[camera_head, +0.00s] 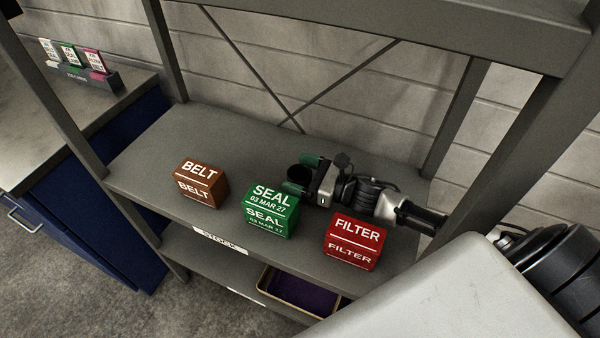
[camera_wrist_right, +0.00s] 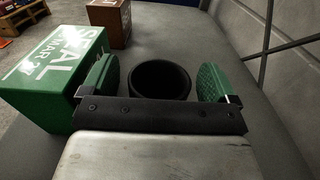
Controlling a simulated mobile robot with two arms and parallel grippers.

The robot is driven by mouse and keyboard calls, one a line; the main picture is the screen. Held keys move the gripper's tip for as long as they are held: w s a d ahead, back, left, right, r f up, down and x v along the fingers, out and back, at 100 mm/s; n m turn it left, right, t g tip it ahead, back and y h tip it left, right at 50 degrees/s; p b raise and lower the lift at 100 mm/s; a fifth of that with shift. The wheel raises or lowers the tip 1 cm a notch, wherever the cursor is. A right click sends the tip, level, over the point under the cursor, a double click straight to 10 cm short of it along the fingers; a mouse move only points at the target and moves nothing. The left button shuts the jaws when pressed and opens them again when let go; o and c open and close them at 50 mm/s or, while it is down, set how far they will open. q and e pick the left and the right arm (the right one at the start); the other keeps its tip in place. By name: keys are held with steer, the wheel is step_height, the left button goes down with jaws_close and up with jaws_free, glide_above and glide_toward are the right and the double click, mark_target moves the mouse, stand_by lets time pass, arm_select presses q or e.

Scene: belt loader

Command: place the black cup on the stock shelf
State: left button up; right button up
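The black cup (camera_head: 299,173) stands upright on the stock shelf (camera_head: 215,135), behind the green SEAL box. It also shows from above in the right wrist view (camera_wrist_right: 160,80). My right gripper (camera_head: 302,175) reaches in from the right, low over the shelf, with its green-padded fingers on either side of the cup. In the right wrist view a narrow gap shows between the cup and each finger, so the gripper looks open around it. The cup's lower part is hidden by the gripper and the SEAL box. My left gripper is not in view.
A brown BELT box (camera_head: 201,183), green SEAL box (camera_head: 270,210) and red FILTER box (camera_head: 355,242) line the shelf's front. Grey posts (camera_head: 460,115) frame the shelf. A tray (camera_head: 300,293) sits on the level below. The shelf's left back is clear.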

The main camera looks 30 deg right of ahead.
steer(key=shift+r, duration=0.15)
steer(key=b+v, duration=0.1)
steer(key=v, duration=0.9)
steer(key=shift+s+d, duration=0.65)
steer(key=shift+s, duration=0.1)
